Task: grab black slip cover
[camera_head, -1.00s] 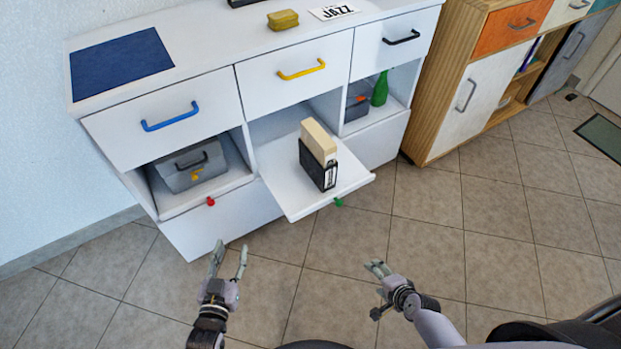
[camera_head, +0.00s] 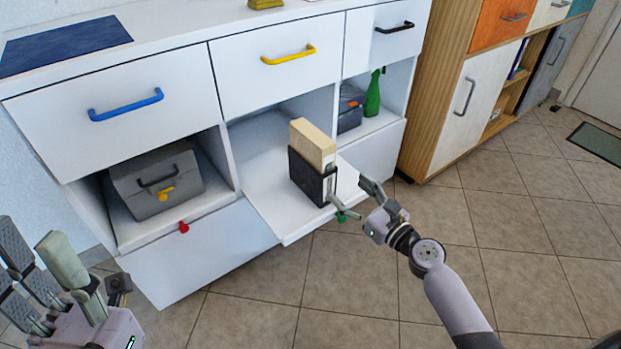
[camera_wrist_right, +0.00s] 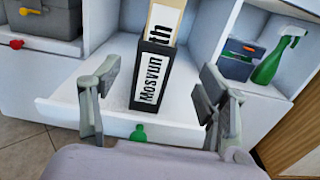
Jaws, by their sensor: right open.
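The black slip cover (camera_head: 308,180) stands upright on the pulled-out white shelf board (camera_head: 268,208), with a cream block (camera_head: 313,143) sticking out of its top. In the right wrist view the cover (camera_wrist_right: 150,80) shows a white label with dark lettering, between and beyond the two fingers. My right gripper (camera_head: 354,197) is open and empty, just in front of and to the right of the cover. Its fingers (camera_wrist_right: 155,98) are spread on either side in the right wrist view. My left gripper (camera_head: 45,275) is at the lower left, fingers apart, holding nothing visible, far from the cover.
A grey box (camera_head: 158,182) sits in the left compartment. A green spray bottle (camera_head: 373,95) and a dark box (camera_head: 350,108) stand in the right compartment. A wooden cabinet (camera_head: 437,100) is at the right. The floor in front is clear.

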